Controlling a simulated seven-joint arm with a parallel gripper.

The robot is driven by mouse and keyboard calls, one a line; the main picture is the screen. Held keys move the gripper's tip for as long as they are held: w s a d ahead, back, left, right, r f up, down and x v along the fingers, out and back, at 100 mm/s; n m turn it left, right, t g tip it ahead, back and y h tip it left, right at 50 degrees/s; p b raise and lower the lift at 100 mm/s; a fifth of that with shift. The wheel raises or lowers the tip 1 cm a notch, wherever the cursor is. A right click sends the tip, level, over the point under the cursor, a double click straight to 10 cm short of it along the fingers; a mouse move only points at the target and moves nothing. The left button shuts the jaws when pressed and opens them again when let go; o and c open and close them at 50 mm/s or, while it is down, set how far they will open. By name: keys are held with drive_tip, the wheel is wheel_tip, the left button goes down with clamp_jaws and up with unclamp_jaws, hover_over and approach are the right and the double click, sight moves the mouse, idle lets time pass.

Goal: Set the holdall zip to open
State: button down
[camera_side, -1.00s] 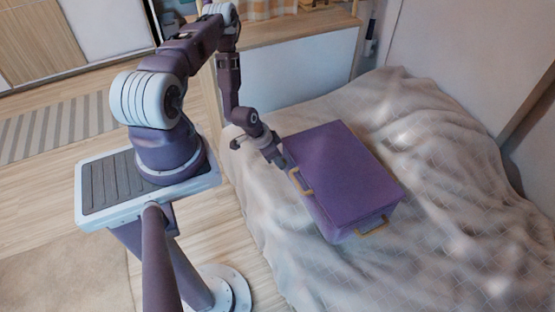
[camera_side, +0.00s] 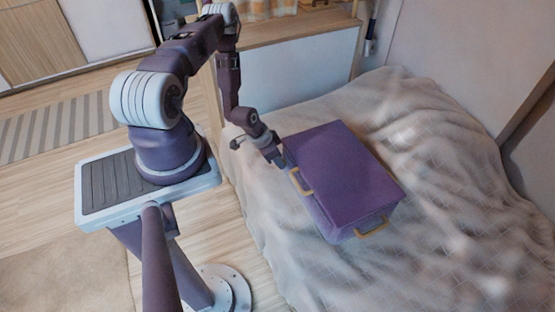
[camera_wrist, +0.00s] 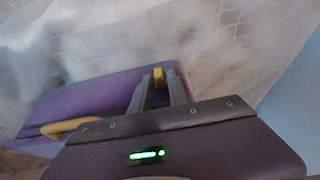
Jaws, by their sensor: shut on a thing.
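The holdall (camera_side: 345,170) is a purple box-shaped bag lying on the bed, its top flat. It also shows in the wrist view (camera_wrist: 85,98). One tan handle (camera_side: 301,183) is on its left side and another (camera_side: 372,228) on its near end. My gripper (camera_side: 281,162) is at the bag's upper left corner. In the wrist view, my gripper's two grey fingers (camera_wrist: 158,84) are close about a small yellow tab (camera_wrist: 158,77), which looks like the zip pull. The zip line itself is too small to make out.
The rumpled, light quilted bedspread (camera_side: 440,180) surrounds the bag, with free room to its right. A wooden-topped cabinet (camera_side: 290,32) stands behind the bed. A pale wall (camera_side: 455,60) rises at the back right.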

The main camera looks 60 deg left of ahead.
idle(0.6)
drive_tip(key=d, duration=0.4)
drive_tip(key=shift+d, duration=0.2)
drive_tip(key=c, duration=1.5)
unclamp_jaws()
drive_tip(key=shift+r, duration=0.1)
drive_tip(key=v, duration=0.7)
drive_tip(key=shift+s, duration=0.1)
